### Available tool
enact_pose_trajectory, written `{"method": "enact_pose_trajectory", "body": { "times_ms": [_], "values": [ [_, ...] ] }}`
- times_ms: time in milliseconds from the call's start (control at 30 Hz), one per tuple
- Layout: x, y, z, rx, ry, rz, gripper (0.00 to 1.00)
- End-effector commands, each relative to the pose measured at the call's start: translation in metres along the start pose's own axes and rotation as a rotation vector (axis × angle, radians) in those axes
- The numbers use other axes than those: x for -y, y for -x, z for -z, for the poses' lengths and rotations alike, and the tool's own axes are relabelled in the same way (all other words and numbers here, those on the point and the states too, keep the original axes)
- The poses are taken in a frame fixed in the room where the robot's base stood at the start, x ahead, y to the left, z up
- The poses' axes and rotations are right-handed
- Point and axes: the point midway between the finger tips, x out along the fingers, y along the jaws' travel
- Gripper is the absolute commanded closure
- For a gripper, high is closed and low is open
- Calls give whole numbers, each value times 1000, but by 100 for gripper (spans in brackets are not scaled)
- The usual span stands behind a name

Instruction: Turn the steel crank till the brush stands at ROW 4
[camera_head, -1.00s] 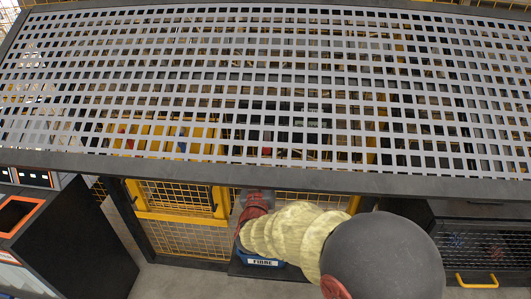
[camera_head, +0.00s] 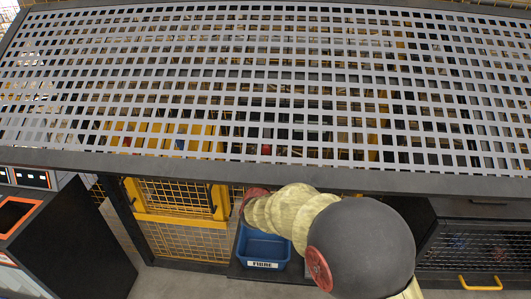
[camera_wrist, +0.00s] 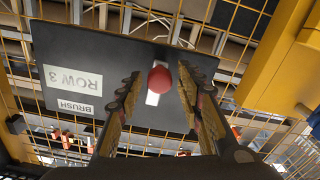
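In the wrist view a dark panel (camera_wrist: 100,60) carries a white label reading ROW 3 (camera_wrist: 73,78) and a smaller label reading BRUSH (camera_wrist: 75,106), both upside down. A red ball knob (camera_wrist: 160,79) stands in front of the panel, over a pale strip (camera_wrist: 153,97). I cannot tell whether this strip is the steel crank's arm. My gripper (camera_wrist: 160,74) is open, its two fingers on either side of the knob with gaps showing. In the head view my gripper is hidden under the bench edge. The brush itself cannot be made out.
A perforated grey bench top (camera_head: 265,85) spans the head view, with a dark front edge. Below it are a blue bin marked FIBRE (camera_head: 264,265), a yellow mesh frame (camera_head: 185,218) and a drawer with a yellow handle (camera_head: 479,283). A dark cabinet (camera_head: 75,240) stands left.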

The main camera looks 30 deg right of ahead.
Motion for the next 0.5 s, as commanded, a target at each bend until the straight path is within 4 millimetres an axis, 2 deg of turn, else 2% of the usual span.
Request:
{"method": "enact_pose_trajectory", "body": {
  "times_ms": [500],
  "values": [
    [0, 0, 0, 0, 0, 0, 95]
  ]
}}
